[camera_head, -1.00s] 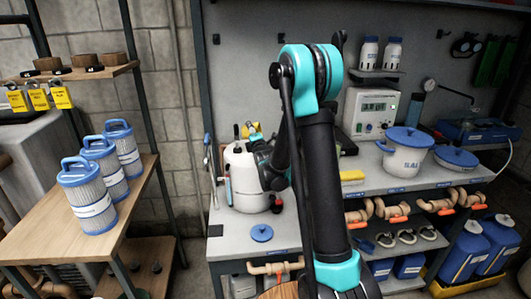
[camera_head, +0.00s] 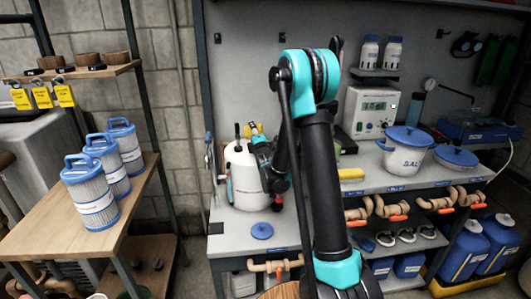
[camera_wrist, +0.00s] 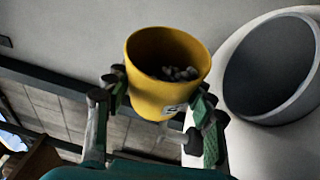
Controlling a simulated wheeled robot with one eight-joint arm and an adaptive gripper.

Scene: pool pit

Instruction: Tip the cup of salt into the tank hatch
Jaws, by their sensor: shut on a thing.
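My gripper (camera_wrist: 160,118) is shut on a yellow cup (camera_wrist: 150,88), with green finger pads on both sides of it. Pale grey lumps of salt (camera_wrist: 180,74) lie inside the cup. The round dark tank hatch (camera_wrist: 268,66) is open to the right of the cup in the wrist view, and the cup is apart from it. In the head view the white tank (camera_head: 242,180) stands on the bench, left of my arm. The cup (camera_head: 257,128) shows only as a small yellow patch above the tank top, mostly hidden by my wrist.
A blue lid (camera_head: 262,231) lies on the bench before the tank. A yellow block (camera_head: 351,174), a white pot with blue lid (camera_head: 405,155) and a meter box (camera_head: 370,110) are to the right. Blue-capped filter cartridges (camera_head: 91,195) stand on the left wooden table.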

